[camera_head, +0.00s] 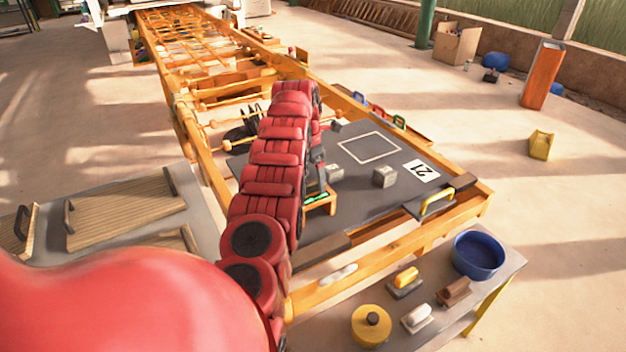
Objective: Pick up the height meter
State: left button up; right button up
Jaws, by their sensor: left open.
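A small orange frame with a green strip on top (318,199), which looks like the height meter, stands on the dark grey press table (352,205). My red left arm reaches across the table and covers part of the area to its left. My left gripper (322,182) points down just above the orange frame. It is open, and its fingers are small and partly hidden by the arm, so I cannot tell whether they touch the frame. My right gripper is not in view.
Two small grey blocks, one near the gripper (336,173) and one farther right (384,177), sit on the table. A yellow-handled plate (437,203) lies at its right corner. A front bench holds a blue bowl (478,255) and several hand tools. Wooden boards (122,210) lie at left.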

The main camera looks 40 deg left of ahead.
aim_at(314, 195)
pick_arm(q)
notch_tip(314, 195, down, 3)
jog(key=shift+d+r+b, duration=0.1)
jog(key=shift+r+b, duration=0.05)
jog(key=shift+b, duration=0.7)
jog(key=shift+f, duration=0.25)
notch_tip(314, 195, down, 2)
jog(key=shift+f, duration=0.25)
grip_shut()
